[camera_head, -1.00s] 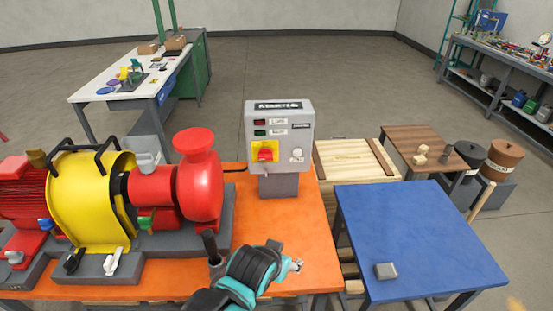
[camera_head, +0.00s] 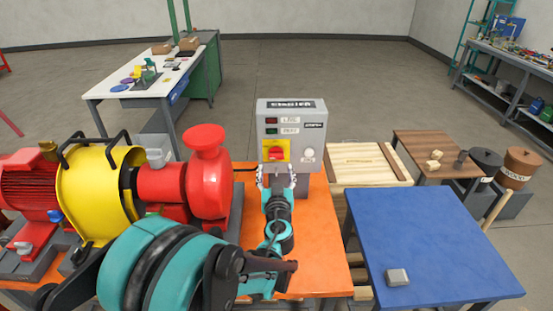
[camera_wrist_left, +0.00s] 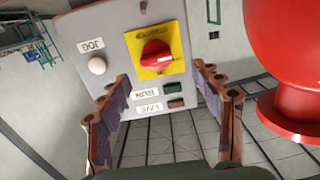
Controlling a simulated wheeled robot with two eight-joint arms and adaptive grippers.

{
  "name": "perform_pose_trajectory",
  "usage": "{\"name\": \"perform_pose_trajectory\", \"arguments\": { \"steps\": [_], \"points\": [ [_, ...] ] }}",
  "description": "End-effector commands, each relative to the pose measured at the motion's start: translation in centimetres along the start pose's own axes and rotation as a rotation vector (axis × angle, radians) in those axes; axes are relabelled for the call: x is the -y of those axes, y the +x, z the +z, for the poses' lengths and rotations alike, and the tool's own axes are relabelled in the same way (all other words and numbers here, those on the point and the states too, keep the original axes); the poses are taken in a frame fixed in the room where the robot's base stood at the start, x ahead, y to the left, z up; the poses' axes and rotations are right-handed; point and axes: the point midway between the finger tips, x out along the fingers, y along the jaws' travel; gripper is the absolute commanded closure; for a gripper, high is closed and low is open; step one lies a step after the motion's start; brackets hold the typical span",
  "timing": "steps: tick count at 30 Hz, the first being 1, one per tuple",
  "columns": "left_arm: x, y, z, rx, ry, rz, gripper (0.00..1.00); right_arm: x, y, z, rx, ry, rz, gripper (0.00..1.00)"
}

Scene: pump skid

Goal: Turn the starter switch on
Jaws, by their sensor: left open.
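The starter box (camera_head: 308,118) is a grey panel on a post at the far edge of the orange table. Its starter switch (camera_head: 277,154) is a red knob on a yellow plate. My left gripper (camera_head: 276,181) is in front of the box, just below the knob in the head view. In the left wrist view, the box appears upside down and the red knob (camera_wrist_left: 157,54) shows uncovered. There, my left gripper's (camera_wrist_left: 160,84) two fingers are spread apart with nothing between them touching. My right gripper is out of view.
A red and yellow pump (camera_head: 100,190) stands left of the box on the orange table (camera_head: 315,240). A white jog button (camera_wrist_left: 97,65) and two small lamps share the panel. A blue table (camera_head: 420,235) with a small grey block (camera_head: 397,277) stands at the right.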

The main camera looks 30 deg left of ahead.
Motion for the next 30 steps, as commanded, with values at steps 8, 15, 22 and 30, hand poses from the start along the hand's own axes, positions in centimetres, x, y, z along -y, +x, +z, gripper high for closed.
{"name": "perform_pose_trajectory", "arguments": {
  "steps": [8, 15, 22, 30],
  "points": [
    [-0.5, 2.2, 0.3, -0.036, -0.009, 0.018, 0.34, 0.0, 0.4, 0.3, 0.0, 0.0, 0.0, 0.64],
    [-0.5, 6.2, 0.2, -0.036, -0.008, 0.018, 0.34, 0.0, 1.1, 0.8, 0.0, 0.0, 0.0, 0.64],
    [-0.6, 8.3, 0.1, -0.035, -0.008, 0.018, 0.34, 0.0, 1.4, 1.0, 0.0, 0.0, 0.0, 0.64],
    [-0.6, 8.5, 0.0, -0.035, -0.008, 0.018, 0.34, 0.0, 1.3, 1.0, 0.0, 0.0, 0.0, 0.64]
  ]
}}
